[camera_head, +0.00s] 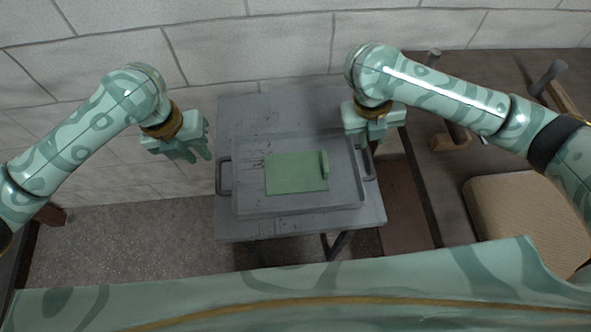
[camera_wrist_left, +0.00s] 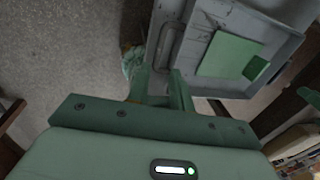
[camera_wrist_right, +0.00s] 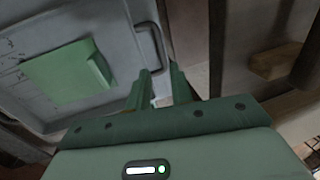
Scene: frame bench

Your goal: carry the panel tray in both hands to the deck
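The panel tray (camera_head: 300,207) is a shallow grey tray holding a flat green panel (camera_head: 290,173) with a raised green block at its right edge. It rests on a grey stand. A dark handle (camera_head: 224,176) sticks out on its left side and another (camera_head: 368,166) on its right. My left gripper (camera_head: 200,155) is open and empty, above and left of the left handle, which also shows in the left wrist view (camera_wrist_left: 167,45). My right gripper (camera_head: 365,148) is open near the right handle (camera_wrist_right: 152,45), its fingertips apart from it. I cannot tell which surface is the deck.
The grey stand (camera_head: 260,108) is against a white block wall (camera_head: 240,50). A brown wooden bench (camera_head: 465,85) with pegs and a tan padded block (camera_head: 515,205) lies to the right. Bare floor (camera_head: 130,240) is on the left.

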